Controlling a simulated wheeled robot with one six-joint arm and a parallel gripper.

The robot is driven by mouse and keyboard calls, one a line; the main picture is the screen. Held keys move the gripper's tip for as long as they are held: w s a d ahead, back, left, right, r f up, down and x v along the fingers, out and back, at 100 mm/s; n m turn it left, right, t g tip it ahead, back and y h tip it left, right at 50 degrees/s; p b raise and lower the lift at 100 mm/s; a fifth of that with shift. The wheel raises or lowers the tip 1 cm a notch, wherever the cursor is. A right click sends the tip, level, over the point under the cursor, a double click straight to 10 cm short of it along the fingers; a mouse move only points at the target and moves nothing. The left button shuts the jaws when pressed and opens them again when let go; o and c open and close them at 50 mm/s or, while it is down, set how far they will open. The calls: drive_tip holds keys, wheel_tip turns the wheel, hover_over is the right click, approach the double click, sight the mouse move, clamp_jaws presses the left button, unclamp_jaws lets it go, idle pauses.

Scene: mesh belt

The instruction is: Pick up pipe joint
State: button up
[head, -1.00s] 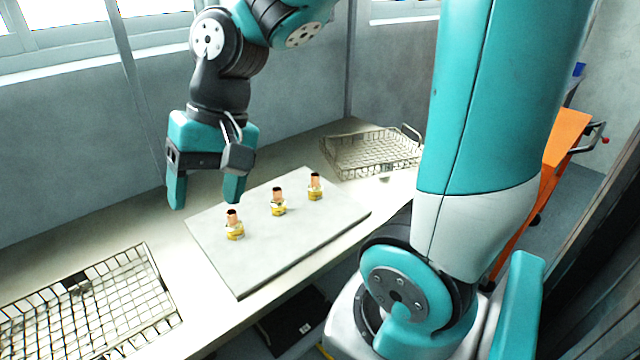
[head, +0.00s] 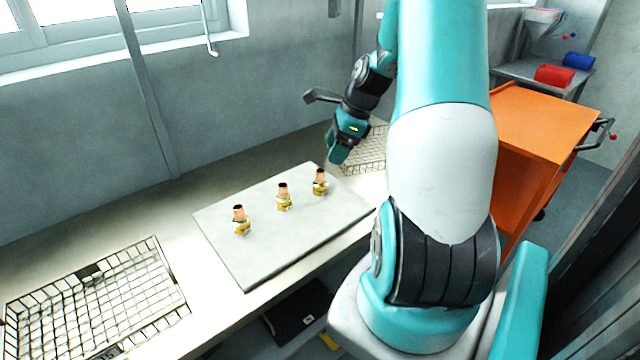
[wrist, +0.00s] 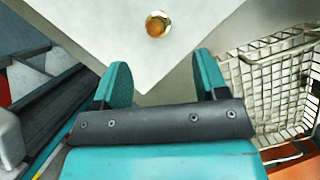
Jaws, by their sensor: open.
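Three copper-and-brass pipe joints stand upright in a row on a pale grey board: the left one (head: 241,220), the middle one (head: 284,197) and the right one (head: 320,182). My gripper (head: 338,150) is above the board's far right corner, near the right pipe joint and apart from it. In the wrist view, one pipe joint (wrist: 158,24) shows from above, ahead of my gripper (wrist: 158,80). The two teal fingers are spread with nothing between them. The other two joints are out of the wrist view.
The board (head: 250,265) lies on a long table. A wire basket (head: 170,290) is at the left, and another wire basket (head: 365,160) is at the back right, partly behind my arm; it also shows in the wrist view (wrist: 270,85). An orange cart (head: 545,125) stands at the right.

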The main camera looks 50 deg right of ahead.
sight(321, 183)
drive_tip(key=x, duration=0.5)
drive_tip(key=shift+s+p+x, duration=0.1)
drive_tip(key=shift+p+x, duration=0.35)
drive_tip(key=shift+x, duration=0.95)
drive_tip(key=shift+s+p+x, duration=0.15)
drive_tip(key=shift+p+x, duration=0.25)
drive_tip(key=shift+x, duration=1)
drive_tip(key=c, duration=1)
